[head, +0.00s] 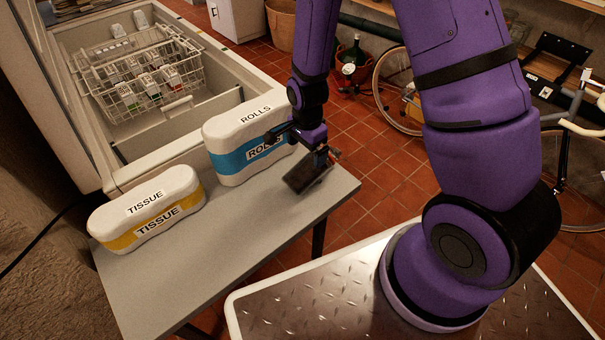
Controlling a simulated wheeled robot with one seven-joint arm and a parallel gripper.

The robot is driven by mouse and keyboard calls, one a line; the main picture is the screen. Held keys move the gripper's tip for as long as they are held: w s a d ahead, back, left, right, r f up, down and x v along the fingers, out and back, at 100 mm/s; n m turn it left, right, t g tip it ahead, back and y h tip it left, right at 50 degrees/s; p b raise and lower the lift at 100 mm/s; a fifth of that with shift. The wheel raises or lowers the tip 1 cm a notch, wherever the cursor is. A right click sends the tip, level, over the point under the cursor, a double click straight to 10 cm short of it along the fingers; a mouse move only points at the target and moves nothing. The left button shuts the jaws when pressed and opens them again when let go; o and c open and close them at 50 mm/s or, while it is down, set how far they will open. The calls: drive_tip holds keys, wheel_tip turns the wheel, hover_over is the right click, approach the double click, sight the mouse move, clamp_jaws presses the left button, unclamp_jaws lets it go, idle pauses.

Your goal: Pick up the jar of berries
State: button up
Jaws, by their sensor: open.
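Several small jars with pale lids stand in a white wire basket (187,72) inside the open chest at the upper left. One jar shows red (173,79) and another shows green (128,97). Their labels are too small to read, so I cannot tell which one holds berries. My gripper (293,160) is open, with nothing seen between its dark fingers. It is over the right end of the grey table, in front of the ROLLS pack and well to the right of the basket.
A white and blue ROLLS pack (225,147) and a white and yellow TISSUE pack (150,210) stand on the grey table (220,240). The chest's pale wall (160,158) rises behind them. The table's front part is clear.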

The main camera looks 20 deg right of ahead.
sight(306, 163)
drive_tip(key=shift+w+f, duration=0.15)
drive_tip(key=shift+f, duration=4.3)
drive_tip(key=shift+f, duration=0.25)
drive_tip(key=c, duration=1.6)
drive_tip(key=shift+c, duration=0.2)
drive_tip(key=shift+r, duration=0.15)
